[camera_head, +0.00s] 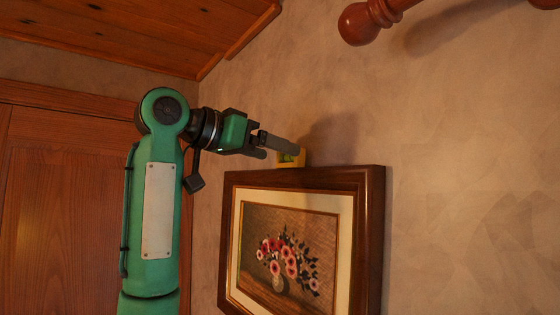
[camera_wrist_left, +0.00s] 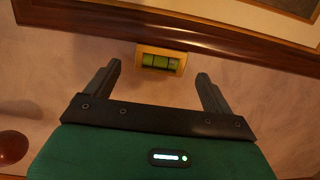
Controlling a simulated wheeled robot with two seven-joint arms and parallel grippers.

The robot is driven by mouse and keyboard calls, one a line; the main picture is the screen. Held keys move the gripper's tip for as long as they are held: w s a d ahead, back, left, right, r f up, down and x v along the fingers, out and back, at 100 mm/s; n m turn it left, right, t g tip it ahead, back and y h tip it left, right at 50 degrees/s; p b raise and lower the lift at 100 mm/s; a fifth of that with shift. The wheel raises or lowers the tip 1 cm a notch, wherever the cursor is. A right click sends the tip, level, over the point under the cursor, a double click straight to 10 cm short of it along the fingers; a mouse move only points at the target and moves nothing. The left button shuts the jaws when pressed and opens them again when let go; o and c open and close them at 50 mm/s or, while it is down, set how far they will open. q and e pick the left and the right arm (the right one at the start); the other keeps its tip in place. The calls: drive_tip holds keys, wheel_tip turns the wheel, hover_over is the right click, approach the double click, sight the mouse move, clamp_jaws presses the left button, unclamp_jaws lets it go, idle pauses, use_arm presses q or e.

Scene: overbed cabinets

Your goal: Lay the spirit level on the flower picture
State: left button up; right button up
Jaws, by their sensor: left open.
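The flower picture (camera_head: 376,215) hangs on the wall in a dark wooden frame; its frame edge (camera_wrist_left: 200,42) also shows in the left wrist view. The small yellow spirit level (camera_head: 291,159), with a green vial, rests at the frame's top edge. In the left wrist view the spirit level (camera_wrist_left: 161,70) lies against or very near the frame, ahead of the gap between my fingertips. My left gripper (camera_head: 284,152) is open at the level, and one finger partly hides it. The fingers appear clear of the level in the wrist view. My right gripper is not in view.
A turned reddish wooden piece with a round knob (camera_head: 358,24) juts in at the upper right. A wooden ceiling (camera_head: 130,35) slopes above, and a wooden door or panel (camera_head: 60,200) stands at the left. The wall right of the picture is bare.

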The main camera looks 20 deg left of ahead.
use_arm(q)
drive_tip(key=b+v, duration=0.3)
drive_tip(key=v, duration=0.8)
drive_tip(key=shift+b, duration=0.4)
drive_tip(key=shift+w, duration=0.1)
